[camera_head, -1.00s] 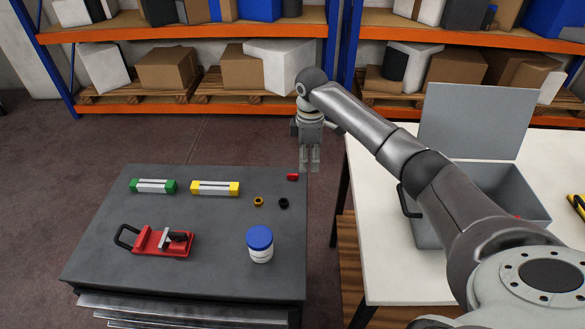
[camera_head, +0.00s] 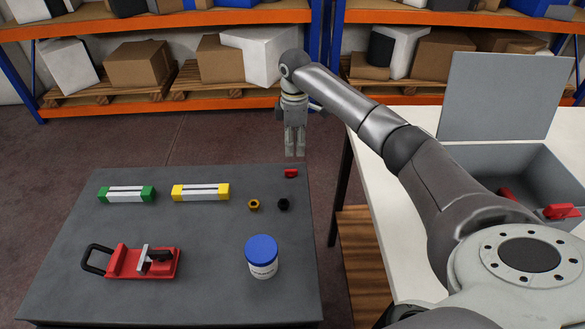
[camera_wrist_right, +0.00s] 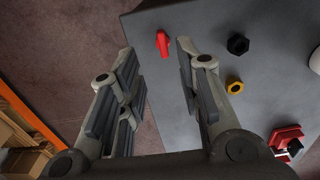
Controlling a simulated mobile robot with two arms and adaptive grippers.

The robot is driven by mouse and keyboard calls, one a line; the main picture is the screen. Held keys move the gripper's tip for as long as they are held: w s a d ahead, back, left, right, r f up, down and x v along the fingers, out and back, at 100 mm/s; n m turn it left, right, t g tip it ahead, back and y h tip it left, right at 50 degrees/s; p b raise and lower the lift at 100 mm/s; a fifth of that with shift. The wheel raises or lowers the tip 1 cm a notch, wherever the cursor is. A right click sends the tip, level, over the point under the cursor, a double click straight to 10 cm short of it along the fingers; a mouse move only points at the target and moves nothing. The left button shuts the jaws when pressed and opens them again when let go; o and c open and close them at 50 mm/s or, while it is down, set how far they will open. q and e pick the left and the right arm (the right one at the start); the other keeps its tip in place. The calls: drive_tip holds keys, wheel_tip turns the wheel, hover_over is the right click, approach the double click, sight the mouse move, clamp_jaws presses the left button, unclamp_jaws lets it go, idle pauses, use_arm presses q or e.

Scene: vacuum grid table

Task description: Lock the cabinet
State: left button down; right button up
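The cabinet (camera_head: 210,225) has a dark grey top. A small red lock-like piece (camera_head: 291,173) sits at the far right corner of the top. It also shows as an elongated red piece in the wrist view (camera_wrist_right: 163,42), ahead of the fingers and near the top's edge. My right gripper (camera_head: 295,153) points down near that corner, just beyond the red piece in the head view. In the wrist view the right gripper (camera_wrist_right: 158,60) has its fingers wide apart, with nothing between their pads. My left gripper is not in view.
The top holds green (camera_head: 127,194) and yellow (camera_head: 201,192) blocks, a red vise-like tool (camera_head: 145,262), a blue-lidded jar (camera_head: 262,258), a yellow nut (camera_head: 253,204) and a black nut (camera_head: 283,204). A white table (camera_head: 367,180) with an open grey case (camera_head: 497,97) stands to the right.

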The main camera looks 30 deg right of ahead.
sight(295, 170)
wheel_tip(295, 170, down, 9)
drive_tip(key=shift+s+f, duration=0.1)
drive_tip(key=shift+f, duration=0.1)
idle(0.3)
clamp_jaws()
